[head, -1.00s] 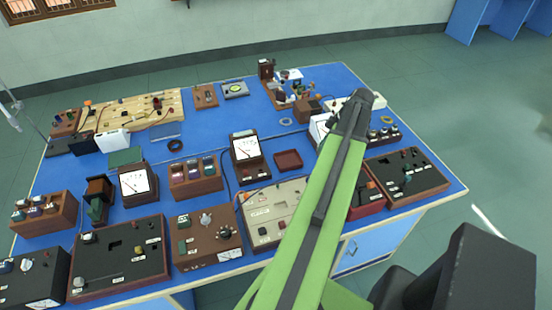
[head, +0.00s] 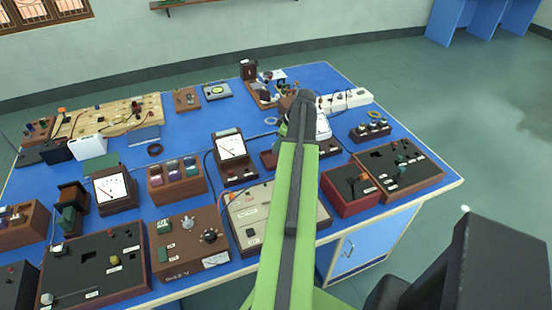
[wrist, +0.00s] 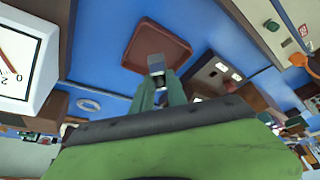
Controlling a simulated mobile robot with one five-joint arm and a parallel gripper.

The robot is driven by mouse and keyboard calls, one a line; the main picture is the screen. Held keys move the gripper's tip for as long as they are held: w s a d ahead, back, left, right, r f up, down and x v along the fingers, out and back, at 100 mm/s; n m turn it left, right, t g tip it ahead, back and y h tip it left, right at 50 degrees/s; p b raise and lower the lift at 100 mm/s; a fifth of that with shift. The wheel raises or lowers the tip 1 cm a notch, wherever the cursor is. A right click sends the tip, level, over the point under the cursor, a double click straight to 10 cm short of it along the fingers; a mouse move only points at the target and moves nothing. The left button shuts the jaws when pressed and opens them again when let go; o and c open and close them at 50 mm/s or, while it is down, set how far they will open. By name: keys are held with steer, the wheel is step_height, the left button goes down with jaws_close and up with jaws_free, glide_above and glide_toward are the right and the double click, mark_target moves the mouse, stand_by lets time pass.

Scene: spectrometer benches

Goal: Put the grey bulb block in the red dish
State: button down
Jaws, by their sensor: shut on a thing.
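The red dish (wrist: 146,36) is a shallow, square brown-red tray on the blue bench top, in the upper middle of the wrist view. In the head view the red dish (head: 269,159) shows only in part, just left of my arm. My gripper (wrist: 157,80) is shut on the grey bulb block (wrist: 156,64), a small grey piece between the green fingertips. In the wrist view the block overlaps the dish's near edge; I cannot tell its height above it. In the head view my arm hides the block.
A white-faced meter (head: 230,148) stands left of the dish, close to my arm, and looms in the wrist view (wrist: 30,60). A beige panel box (head: 245,215) is in front. A ring (wrist: 88,104) lies on the bench. Bare blue bench (head: 195,125) lies further left.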

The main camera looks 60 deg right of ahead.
steer(key=shift+w+d+f, duration=0.1)
steer(key=shift+w+f, duration=0.2)
steer(key=shift+w, duration=0.25)
step_height(320, 180, down, 4)
steer(key=b, duration=0.4)
steer(key=shift+f, duration=0.15)
steer(key=shift+r, duration=0.2)
steer(key=shift+f, duration=0.1)
steer(key=c, duration=1.8)
jaws_free()
steer(key=shift+f, duration=0.1)
steer(key=o, duration=0.5)
